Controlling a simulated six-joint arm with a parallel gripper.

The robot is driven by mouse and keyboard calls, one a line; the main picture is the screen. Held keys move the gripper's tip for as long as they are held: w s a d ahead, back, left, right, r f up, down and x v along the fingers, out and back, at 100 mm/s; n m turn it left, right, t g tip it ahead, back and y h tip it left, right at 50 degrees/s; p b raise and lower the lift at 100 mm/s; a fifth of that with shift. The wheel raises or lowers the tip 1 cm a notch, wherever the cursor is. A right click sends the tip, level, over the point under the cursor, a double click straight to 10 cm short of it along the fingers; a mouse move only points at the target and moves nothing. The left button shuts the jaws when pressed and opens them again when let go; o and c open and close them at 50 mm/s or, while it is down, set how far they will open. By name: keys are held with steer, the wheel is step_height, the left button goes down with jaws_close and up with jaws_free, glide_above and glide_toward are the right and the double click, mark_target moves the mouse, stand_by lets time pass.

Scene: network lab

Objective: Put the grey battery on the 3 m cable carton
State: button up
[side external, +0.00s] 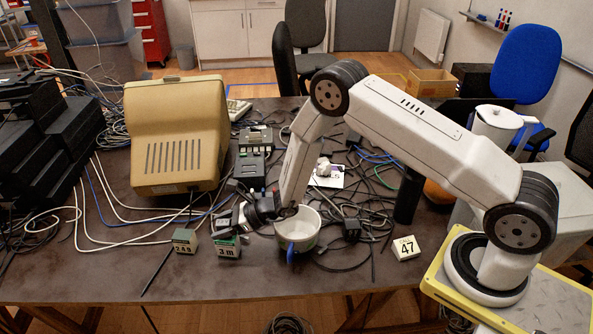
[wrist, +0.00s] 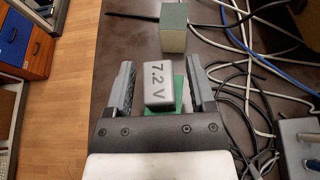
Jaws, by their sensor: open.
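The grey battery (wrist: 160,84), marked 7.2 V, lies between the fingers of my gripper (wrist: 160,88) in the wrist view. Gaps show on both sides of it, so my gripper is open around it. A green surface shows just under and beside the battery; it appears to be the top of the 3 m carton. In the side view the 3 m carton (side external: 228,250) stands on the table directly below my gripper (side external: 232,226). There the fingers largely hide the battery. Whether the battery rests fully on the carton is hard to tell.
Another green-topped carton (side external: 185,241) stands to the left; it also shows in the wrist view (wrist: 174,28). A white mug (side external: 298,231) with a blue handle is close on the right. Cables lie around. A beige monitor (side external: 176,130) stands behind. The table's front edge is near.

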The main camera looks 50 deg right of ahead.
steer(key=v, duration=1.1)
stand_by(0.5)
steer(key=s+a+r+n+g, duration=0.1)
steer(key=s+r+n+g, duration=0.25)
steer(key=s+n, duration=0.25)
steer(key=s+a+r+n+g, duration=0.2)
steer(key=s+n+g, duration=0.3)
steer(key=s+n, duration=0.1)
steer(key=s+d+r+n+t+h, duration=0.1)
steer(key=s+d+r+n+h, duration=0.5)
steer(key=n, duration=0.9)
steer(key=d+r+h, duration=0.1)
steer(key=d+h, duration=0.2)
steer(key=shift+s+d+r+t, duration=0.2)
steer(key=shift+s+d+t, duration=0.05)
steer(key=shift+d+t, duration=0.1)
